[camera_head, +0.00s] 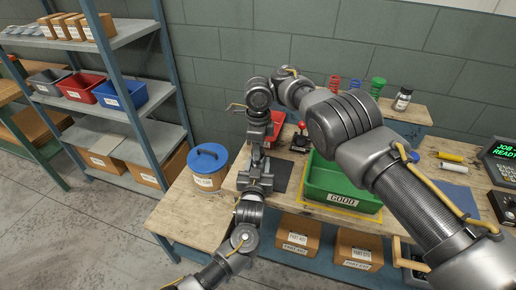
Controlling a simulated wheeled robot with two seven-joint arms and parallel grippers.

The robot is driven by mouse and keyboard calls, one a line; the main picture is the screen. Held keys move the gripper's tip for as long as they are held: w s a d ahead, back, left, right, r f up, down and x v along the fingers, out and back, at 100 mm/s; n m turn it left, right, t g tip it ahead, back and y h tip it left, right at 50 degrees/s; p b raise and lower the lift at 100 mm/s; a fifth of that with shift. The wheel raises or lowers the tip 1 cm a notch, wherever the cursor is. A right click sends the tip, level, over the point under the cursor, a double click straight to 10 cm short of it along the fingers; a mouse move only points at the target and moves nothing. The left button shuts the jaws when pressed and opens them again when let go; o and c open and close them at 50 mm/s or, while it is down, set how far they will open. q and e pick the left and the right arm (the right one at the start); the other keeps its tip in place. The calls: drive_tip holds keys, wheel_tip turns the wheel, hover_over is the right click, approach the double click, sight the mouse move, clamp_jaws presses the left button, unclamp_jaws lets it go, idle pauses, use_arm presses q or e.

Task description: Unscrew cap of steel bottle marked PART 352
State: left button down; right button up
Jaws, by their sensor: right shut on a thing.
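My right arm reaches from the lower right, over the bench, and bends down to my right gripper (256,164) above the bench's left part. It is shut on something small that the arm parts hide. My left arm comes in from the bottom left, and my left gripper (254,184) meets the right one from below and in front. Its fingers are too hidden to tell open from shut. I cannot make out a steel bottle or its cap between them, and no PART 352 mark is readable. A small labelled jar with a dark cap (402,99) stands at the back right.
A blue-lidded tub (208,167) stands left of the grippers, a dark mat (281,174) right of them. A green GOOD bin (341,199) fills the bench middle. Coloured springs (356,87) stand behind. A control screen (502,155) is far right, a shelf rack (110,95) left.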

use_arm(q)
drive_tip(key=shift+f, duration=0.2)
use_arm(e)
drive_tip(key=shift+r, duration=2)
drive_tip(key=shift+w+f+m, duration=0.15)
drive_tip(key=shift+w+m, duration=0.25)
drive_tip(key=w+d+f+m, duration=0.2)
drive_tip(key=w+m, duration=0.2)
drive_tip(key=m, duration=1.5)
hover_over(280, 168)
drive_tip(key=f, duration=0.2)
drive_tip(key=shift+w+f, duration=0.1)
drive_tip(key=shift+f, duration=4.85)
drive_tip(key=shift+f, duration=0.1)
